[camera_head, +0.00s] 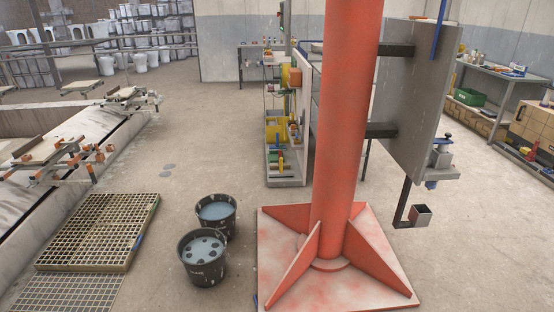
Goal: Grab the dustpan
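I cannot make out a dustpan anywhere in the head view. Neither my left nor my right gripper is in the picture. A large red column on a ribbed square base (338,150) stands right of the middle and hides part of the floor and wall behind it. A tool cart (287,125) with yellow, red and green items stands behind and left of the column; its small items are too small to tell apart.
Two black buckets (203,274) of bluish liquid stand beside metal grates (100,232). A grey panel (415,85) is fixed to the column's right. Shelving with a green crate (469,97) stands far right. The carousel (60,150) is at left. The middle-left floor is clear.

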